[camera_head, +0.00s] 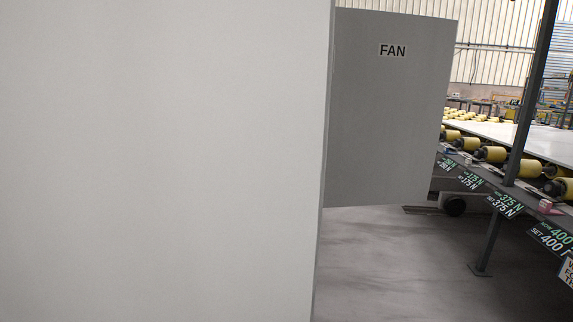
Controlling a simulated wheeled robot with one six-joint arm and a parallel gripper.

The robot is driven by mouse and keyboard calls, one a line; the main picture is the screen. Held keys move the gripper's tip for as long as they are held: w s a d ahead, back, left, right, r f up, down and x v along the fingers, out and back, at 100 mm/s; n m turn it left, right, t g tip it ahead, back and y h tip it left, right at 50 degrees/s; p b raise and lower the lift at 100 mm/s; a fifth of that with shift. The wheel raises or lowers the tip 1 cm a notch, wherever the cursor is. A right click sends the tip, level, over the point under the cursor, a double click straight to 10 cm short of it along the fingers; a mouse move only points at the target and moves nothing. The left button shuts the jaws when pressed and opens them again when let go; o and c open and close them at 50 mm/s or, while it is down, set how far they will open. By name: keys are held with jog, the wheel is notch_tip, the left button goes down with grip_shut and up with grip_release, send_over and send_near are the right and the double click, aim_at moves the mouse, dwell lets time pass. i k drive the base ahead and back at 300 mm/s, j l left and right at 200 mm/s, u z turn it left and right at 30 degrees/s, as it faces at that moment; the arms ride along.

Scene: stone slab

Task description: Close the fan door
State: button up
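The fan door (388,120) is a flat grey panel with the black word FAN near its top. It stands open, to the right of a large pale grey cabinet face (160,160) that fills the left half of the view. The door's left side meets or passes behind the cabinet's right edge; the hinge cannot be seen. Its right edge is free, and its lower edge hangs above the floor. My gripper is not in view, so its opening cannot be told.
A roller line with yellow rollers (492,154) and a pale slab (545,136) runs along the right. A dark post (528,95) stands before it. Signs (508,205) with force readings hang along its side. Grey floor (400,270) below the door is clear.

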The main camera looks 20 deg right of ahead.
aim_at(392, 75)
jog(key=l, duration=0.35)
jog(key=i+l, duration=0.15)
jog(key=l, duration=0.2)
jog(key=l+z, duration=0.1)
jog(key=l, duration=0.25)
jog(key=i+l+z, duration=0.4)
jog(key=i+l, duration=0.85)
jog(key=l, duration=0.45)
jog(key=i+l+z, duration=0.45)
jog(key=i+l, duration=1.1)
jog(key=i, duration=0.15)
jog(key=i+l, duration=0.2)
jog(key=i, duration=0.15)
jog(key=i+u, duration=0.45)
jog(key=i+l+u, duration=0.15)
jog(key=i+u, duration=0.25)
jog(key=i+l+u, duration=0.25)
jog(key=i+u, duration=0.2)
jog(key=i+l+u, duration=0.1)
jog(key=u, duration=0.3)
jog(key=i+l+u, duration=0.15)
jog(key=u, duration=0.25)
jog(key=i+l+u, duration=0.2)
jog(key=u, duration=0.2)
jog(key=i+l+u, duration=0.1)
jog(key=l+u, duration=0.15)
jog(key=u, duration=0.15)
